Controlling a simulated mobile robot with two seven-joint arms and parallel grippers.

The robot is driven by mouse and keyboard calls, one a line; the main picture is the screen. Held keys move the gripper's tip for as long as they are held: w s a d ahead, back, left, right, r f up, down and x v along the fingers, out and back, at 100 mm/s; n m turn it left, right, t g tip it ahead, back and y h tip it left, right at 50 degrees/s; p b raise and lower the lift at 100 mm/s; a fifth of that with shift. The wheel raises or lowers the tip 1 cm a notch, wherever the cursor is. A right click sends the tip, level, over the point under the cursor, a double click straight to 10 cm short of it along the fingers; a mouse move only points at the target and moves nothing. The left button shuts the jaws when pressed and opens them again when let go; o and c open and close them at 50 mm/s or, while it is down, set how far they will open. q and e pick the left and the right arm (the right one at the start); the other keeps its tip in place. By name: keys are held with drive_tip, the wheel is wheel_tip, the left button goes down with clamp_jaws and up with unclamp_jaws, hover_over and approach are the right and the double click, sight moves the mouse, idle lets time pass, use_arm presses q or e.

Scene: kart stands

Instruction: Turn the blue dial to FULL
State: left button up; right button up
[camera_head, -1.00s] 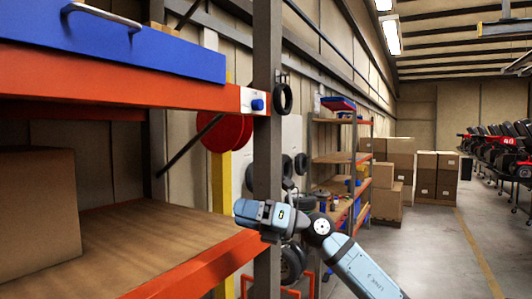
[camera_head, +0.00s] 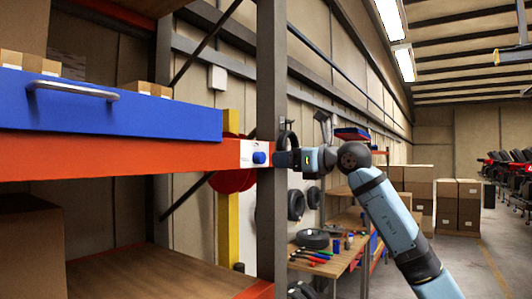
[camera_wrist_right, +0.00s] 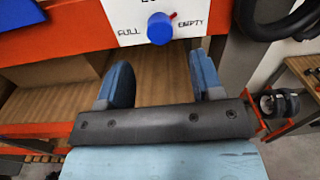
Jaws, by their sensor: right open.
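The blue dial (camera_head: 259,157) sits on a white plate (camera_head: 246,150) on the orange shelf beam. In the right wrist view the blue dial (camera_wrist_right: 160,29) has FULL printed to its left and EMPTY to its right. A small red mark shows at its upper right edge, on the EMPTY side. My right gripper (camera_head: 277,158) is beside the dial in the head view. In the wrist view my right gripper (camera_wrist_right: 162,74) is open and empty, its fingers apart below the dial, which lies roughly between their directions. My left gripper is not in view.
A grey upright post (camera_head: 271,70) stands close to the dial and my gripper. A blue drawer (camera_head: 110,105) with a metal handle is above the beam. A black tyre (camera_wrist_right: 275,15) hangs to the right. A workbench (camera_head: 330,262) with tools stands behind.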

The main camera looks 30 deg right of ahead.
sight(263, 159)
drive_tip(key=p+x, duration=0.1)
drive_tip(key=x, duration=0.4)
drive_tip(key=shift+r, duration=0.15)
drive_tip(key=shift+p+x, duration=0.4)
drive_tip(key=shift+x, duration=0.4)
drive_tip(key=c, duration=0.9)
